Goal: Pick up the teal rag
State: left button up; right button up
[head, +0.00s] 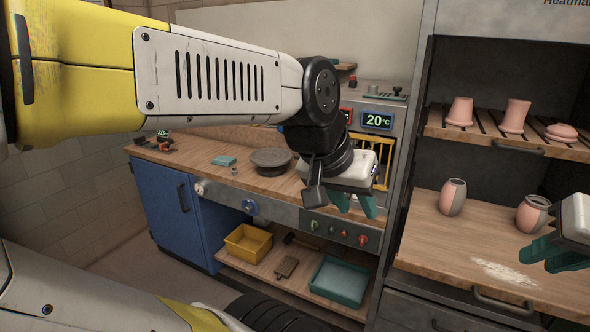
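A small flat teal piece (223,160), which looks like the folded teal rag, lies on the wooden bench top (205,172) at the back left. My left gripper (354,206) hangs in front of the bench's right part, to the right of the rag and well apart from it. Its teal fingers are spread with nothing visible between them. My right gripper (552,256) is at the right edge, in front of the right-hand shelf, partly cut off by the frame. Its finger gap is not clear.
A dark round turntable (271,159) sits to the right of the rag. Below the bench, a low shelf holds a yellow bin (248,244) and a teal tray (340,281). Pink and grey pots (453,197) stand on the right-hand rack. A blue cabinet (172,209) fronts the bench at left.

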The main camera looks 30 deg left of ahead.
aim_at(221, 160)
jog(key=k+j+u, duration=0.1)
jog(key=u, duration=1.45)
jog(key=z, duration=1.7)
jog(key=u, duration=1.7)
jog(key=i+j+z, duration=0.1)
jog(key=i+j, duration=0.35)
jog(key=i, duration=0.25)
jog(key=i+j+z, duration=0.1)
jog(key=i+j, duration=0.45)
jog(key=i, duration=0.2)
jog(key=i+j+z, duration=0.1)
jog(key=i+j, duration=0.45)
jog(key=i, duration=0.1)
